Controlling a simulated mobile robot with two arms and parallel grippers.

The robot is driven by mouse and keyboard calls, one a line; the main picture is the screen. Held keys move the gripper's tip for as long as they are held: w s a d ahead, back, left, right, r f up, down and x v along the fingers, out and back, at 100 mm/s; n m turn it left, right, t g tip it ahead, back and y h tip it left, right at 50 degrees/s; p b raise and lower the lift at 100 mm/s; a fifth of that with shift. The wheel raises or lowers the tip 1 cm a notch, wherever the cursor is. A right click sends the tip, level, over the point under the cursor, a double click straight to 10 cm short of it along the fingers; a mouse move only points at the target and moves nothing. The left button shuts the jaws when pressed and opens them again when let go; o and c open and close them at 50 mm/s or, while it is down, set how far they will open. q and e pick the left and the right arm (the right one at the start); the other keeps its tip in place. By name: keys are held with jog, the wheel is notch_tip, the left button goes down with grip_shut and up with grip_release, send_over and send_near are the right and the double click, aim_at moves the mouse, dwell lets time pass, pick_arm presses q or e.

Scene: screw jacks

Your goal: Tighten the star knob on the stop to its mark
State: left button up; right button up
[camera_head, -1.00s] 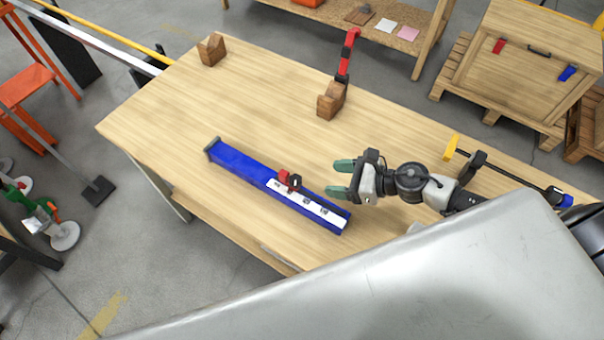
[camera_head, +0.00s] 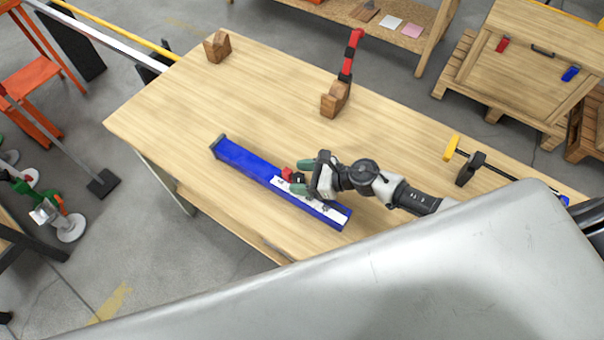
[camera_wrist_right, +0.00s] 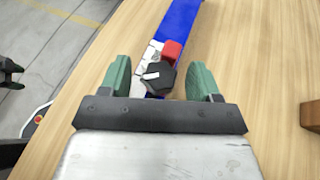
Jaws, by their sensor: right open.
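A blue rail (camera_head: 240,160) lies on the wooden table, with a white strip (camera_head: 332,213) along its near part. A small red stop (camera_head: 288,174) sits on the rail; it also shows in the right wrist view (camera_wrist_right: 172,49). A dark knob (camera_wrist_right: 160,78) with a white pointer mark is on the stop's near side. My right gripper (camera_head: 304,177) is open at the stop, its green fingers on either side of the knob in the right wrist view (camera_wrist_right: 160,74). Gaps show between knob and fingers.
Two wooden blocks stand farther back, one (camera_head: 217,47) at the far left and one (camera_head: 335,99) under a red-and-black upright tool (camera_head: 352,52). A yellow-and-black bar clamp (camera_head: 470,165) lies at right. The table's left part (camera_head: 165,115) is clear.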

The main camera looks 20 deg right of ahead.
jog(key=c, duration=0.9)
pick_arm(q)
jog(key=shift+s, duration=0.45)
pick_arm(e)
jog(key=shift+c, duration=0.2)
pick_arm(q)
jog(key=shift+r, duration=0.1)
pick_arm(e)
jog(key=m+t+h+p, duration=0.2)
jog(key=p, duration=0.1)
jog(key=m+t+p, duration=0.1)
jog(key=m, duration=0.1)
jog(key=shift+s+a+r+t+h, duration=0.15)
jog(key=shift+r+t+h, duration=0.15)
jog(key=shift+h, duration=0.1)
jog(key=shift+a+f+m+t+h+p, duration=0.15)
jog(key=shift+m+t+h+p, duration=0.55)
jog(key=shift+m+h+p, duration=0.35)
pick_arm(q)
notch_tip(320, 180, up, 7)
jog(key=shift+p, duration=0.45)
pick_arm(e)
jog(key=shift+f+m+t+h, duration=0.1)
jog(key=shift+m+t+h, duration=0.3)
jog(key=shift+m+h, duration=0.55)
